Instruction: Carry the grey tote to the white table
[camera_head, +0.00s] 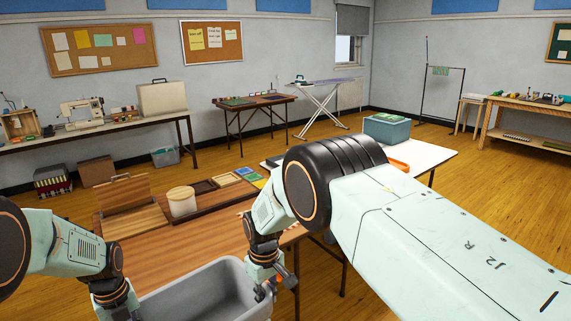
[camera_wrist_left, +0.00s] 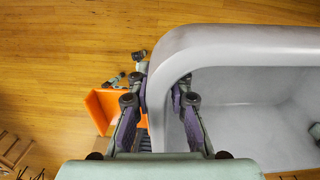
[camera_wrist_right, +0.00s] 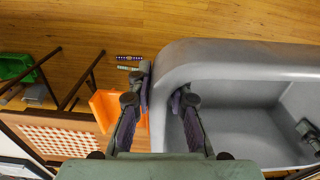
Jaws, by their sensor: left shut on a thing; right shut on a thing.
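The grey tote (camera_head: 205,292) is at the bottom of the head view, in front of the wooden table, and its visible inside looks empty. My left gripper (camera_wrist_left: 165,88) is shut on the tote's rim (camera_wrist_left: 250,38) at one end. My right gripper (camera_wrist_right: 165,92) is shut on the rim (camera_wrist_right: 240,52) at the other end. Floor shows beyond the tote in both wrist views; its underside is hidden. The white table (camera_head: 433,154) stands farther away, right of centre, partly hidden behind my right arm. A teal box (camera_head: 386,130) sits on its far part.
The wooden table (camera_head: 150,250) close ahead holds a wooden box, a pale tub (camera_head: 181,202) and a tray with several small things. An orange thing (camera_head: 398,165) lies on the white table. Open floor (camera_head: 470,190) shows right of the white table.

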